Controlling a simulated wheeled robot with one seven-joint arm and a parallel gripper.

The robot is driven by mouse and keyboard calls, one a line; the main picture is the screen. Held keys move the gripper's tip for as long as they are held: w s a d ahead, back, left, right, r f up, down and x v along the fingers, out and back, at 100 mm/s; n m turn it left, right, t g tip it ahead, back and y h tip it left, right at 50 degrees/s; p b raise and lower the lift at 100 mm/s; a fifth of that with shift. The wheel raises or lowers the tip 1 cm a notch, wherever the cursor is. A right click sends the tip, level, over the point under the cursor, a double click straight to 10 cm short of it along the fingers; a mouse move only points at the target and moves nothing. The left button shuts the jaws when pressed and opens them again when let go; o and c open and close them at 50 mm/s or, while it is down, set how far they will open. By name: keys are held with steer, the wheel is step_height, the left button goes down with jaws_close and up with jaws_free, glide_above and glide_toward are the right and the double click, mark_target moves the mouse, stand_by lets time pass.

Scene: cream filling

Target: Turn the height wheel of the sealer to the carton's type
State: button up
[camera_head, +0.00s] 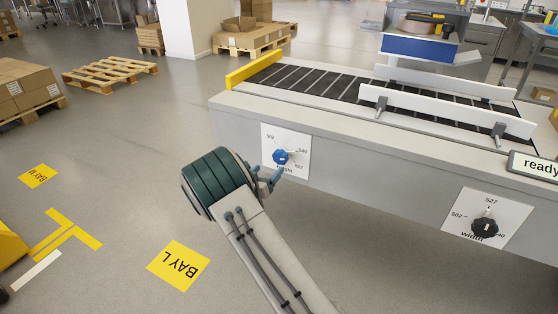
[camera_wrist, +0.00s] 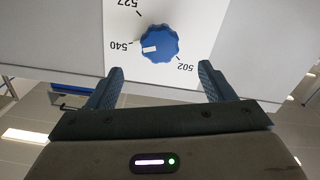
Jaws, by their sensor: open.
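The height wheel is a blue knob (camera_head: 283,157) on a white plate (camera_head: 301,137) on the sealer's (camera_head: 365,152) near side. The plate is marked 502, 540 and 527. In the wrist view the blue knob (camera_wrist: 158,43) shows a white pointer mark aimed at 540. My gripper (camera_head: 275,176) is open just in front of the knob. In the wrist view the fingers of my gripper (camera_wrist: 160,70) stand apart, with the knob beyond the gap between their tips. No grip on the knob shows. No carton is visible on the belt, and no type can be read.
A black width knob (camera_head: 484,229) sits on a second plate to the right, below a display (camera_head: 535,166) reading "ready". The roller belt (camera_head: 330,84) has white guide rails. Pallets with cartons (camera_head: 25,87) stand at left. The floor around my arm is clear.

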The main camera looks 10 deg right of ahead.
mark_target(278, 158)
steer(key=b+x, duration=0.1)
steer(key=x, duration=0.8)
steer(key=shift+w+d, duration=0.2)
steer(key=c, duration=1)
